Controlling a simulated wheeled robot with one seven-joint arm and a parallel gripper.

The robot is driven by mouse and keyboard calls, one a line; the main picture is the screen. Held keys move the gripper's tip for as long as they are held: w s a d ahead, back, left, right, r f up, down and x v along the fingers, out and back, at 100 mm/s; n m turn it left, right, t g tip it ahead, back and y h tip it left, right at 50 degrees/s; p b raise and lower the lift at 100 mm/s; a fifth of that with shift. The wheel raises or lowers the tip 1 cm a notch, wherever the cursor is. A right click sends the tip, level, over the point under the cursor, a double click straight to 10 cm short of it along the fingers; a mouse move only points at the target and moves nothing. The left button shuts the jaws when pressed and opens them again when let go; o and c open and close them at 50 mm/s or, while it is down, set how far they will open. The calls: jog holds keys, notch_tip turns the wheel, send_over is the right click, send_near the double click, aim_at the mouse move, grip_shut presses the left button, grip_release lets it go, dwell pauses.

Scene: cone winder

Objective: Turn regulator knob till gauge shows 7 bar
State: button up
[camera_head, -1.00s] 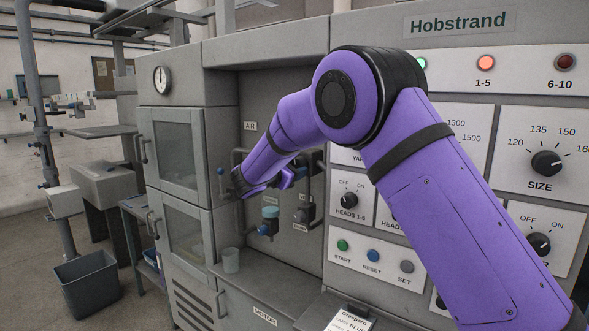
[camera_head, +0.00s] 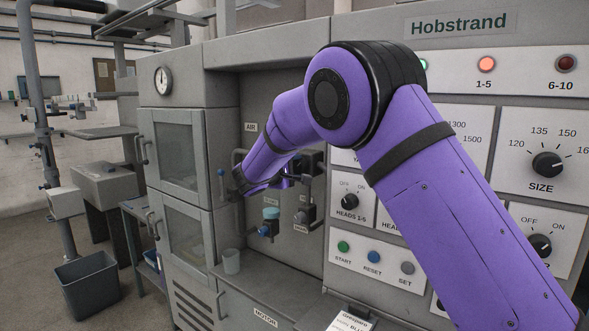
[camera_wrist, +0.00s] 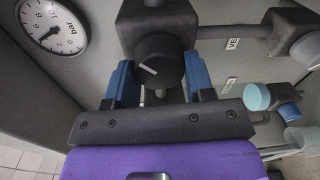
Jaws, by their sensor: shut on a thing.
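The regulator knob (camera_wrist: 158,64) is dark and round with a white pointer line, on a dark regulator body (camera_wrist: 158,22) in the wrist view. My gripper (camera_wrist: 158,76) has its two blue fingers closed on opposite sides of the knob. The pressure gauge (camera_wrist: 53,26) is a white dial marked "bar" at upper left, appearing turned in the picture. Its dark needle points to the lower left; I cannot read the exact value. In the head view my gripper (camera_head: 243,182) is at the recessed panel below the AIR label (camera_head: 250,127); my wrist hides the knob there.
A blue-topped fitting (camera_head: 270,222) and grey piping sit just below my gripper. A pale cup (camera_head: 231,260) stands on the ledge. The glazed cabinet (camera_head: 176,150) is close on the left, the control panel (camera_head: 374,256) on the right.

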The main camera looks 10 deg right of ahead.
jog(key=m, duration=0.5)
jog(key=shift+t+y, duration=0.3)
jog(key=m, duration=0.5)
jog(key=shift+s+m, duration=0.15)
jog(key=shift+m, duration=0.15)
jog(key=o, duration=0.9)
jog(key=shift+r, duration=0.1)
jog(key=v, duration=1)
jog(key=shift+s+a, duration=0.15)
jog(key=shift+s, duration=0.2)
jog(key=shift+a, duration=0.1)
